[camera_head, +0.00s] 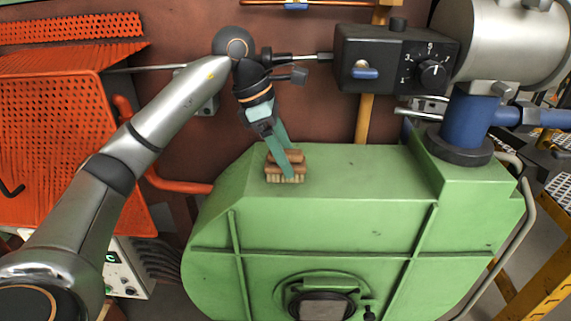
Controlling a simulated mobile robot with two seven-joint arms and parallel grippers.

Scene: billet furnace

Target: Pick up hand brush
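The hand brush (271,169) has a brown wooden body and pale bristles pointing down. It is upright at the top left edge of the green machine housing (330,210); I cannot tell whether the bristles touch the surface. My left gripper (286,160) reaches down to it from above, with teal fingers. One finger passes in front of the brush's wooden body, and the other is partly hidden behind it. I cannot tell whether the fingers press on the brush or only straddle it. My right gripper is out of view.
A black control box (395,60) with a dial and a blue lever is above and behind the housing. A blue pipe (467,118) stands at its right. Orange perforated panels (60,130) are at the left. The housing's top right of the brush is clear.

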